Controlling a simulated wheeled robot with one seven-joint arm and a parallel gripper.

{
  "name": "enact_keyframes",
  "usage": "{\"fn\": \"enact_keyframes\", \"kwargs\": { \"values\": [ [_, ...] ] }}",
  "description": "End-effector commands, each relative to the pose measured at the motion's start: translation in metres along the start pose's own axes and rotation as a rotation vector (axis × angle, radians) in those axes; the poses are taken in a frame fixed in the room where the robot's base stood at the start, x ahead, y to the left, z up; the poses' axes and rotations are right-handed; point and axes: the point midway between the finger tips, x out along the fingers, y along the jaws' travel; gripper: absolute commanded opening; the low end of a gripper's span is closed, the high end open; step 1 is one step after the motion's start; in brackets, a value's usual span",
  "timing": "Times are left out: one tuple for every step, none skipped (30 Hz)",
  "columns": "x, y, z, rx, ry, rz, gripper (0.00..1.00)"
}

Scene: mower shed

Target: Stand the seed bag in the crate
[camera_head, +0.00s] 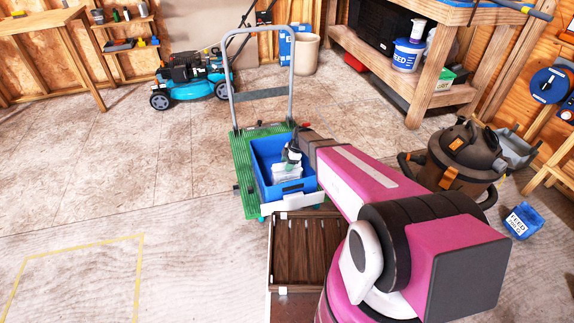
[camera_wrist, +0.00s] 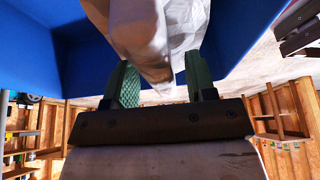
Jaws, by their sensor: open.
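A white bag (camera_head: 287,173) is inside the blue crate (camera_head: 262,178), which rests on a green flatbed trolley. I take it to be the seed bag; no label is readable. My gripper (camera_head: 292,156) reaches down into the crate at the bag. In the wrist view, the white, creased bag (camera_wrist: 160,35) shows between the two green fingers, which are open around it. The crate's blue walls (camera_wrist: 262,28) rise on both sides. The bag's base and its contact with the crate floor are hidden, so I cannot tell whether it stands fully upright.
The green trolley (camera_head: 241,165) has a tall grey handle (camera_head: 232,85). A dark slatted wooden tray (camera_head: 290,245) lies nearer me. A blue lettered box or bag (camera_head: 523,220) and a shop vacuum (camera_head: 462,160) stand at right. A turquoise mower (camera_head: 190,80) is behind. Left floor is clear.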

Motion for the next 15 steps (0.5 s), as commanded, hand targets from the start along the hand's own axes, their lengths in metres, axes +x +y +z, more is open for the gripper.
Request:
{"fn": "enact_keyframes", "kwargs": {
  "values": [
    [-0.006, 0.0, 0.0, 0.0, 0.0, 0.002, 0.51],
    [-0.01, 0.0, 0.0, 0.0, 0.0, 0.002, 0.51],
    [-0.016, -0.001, 0.0, 0.0, -0.001, 0.003, 0.51],
    [-0.021, -0.001, 0.0, 0.001, -0.001, 0.003, 0.51],
    [-0.026, -0.001, 0.0, 0.001, -0.001, 0.002, 0.51],
    [-0.035, -0.001, 0.0, 0.001, -0.001, 0.002, 0.51],
    [-0.041, -0.001, 0.0, 0.001, -0.001, 0.003, 0.51],
    [-0.048, -0.001, 0.0, 0.001, -0.001, 0.003, 0.51],
    [-0.056, -0.001, 0.0, 0.0, -0.001, 0.002, 0.51],
    [-0.061, -0.001, 0.0, 0.0, -0.001, 0.002, 0.51],
    [-0.068, -0.001, 0.0, 0.0, -0.001, 0.002, 0.51],
    [-0.076, -0.001, 0.0, 0.0, -0.001, 0.003, 0.51],
    [-0.081, -0.001, 0.0, 0.0, -0.001, 0.002, 0.51],
    [-0.086, -0.001, 0.0, 0.0, -0.001, 0.001, 0.51],
    [-0.092, -0.001, 0.0, 0.001, -0.001, 0.002, 0.51]
  ]
}}
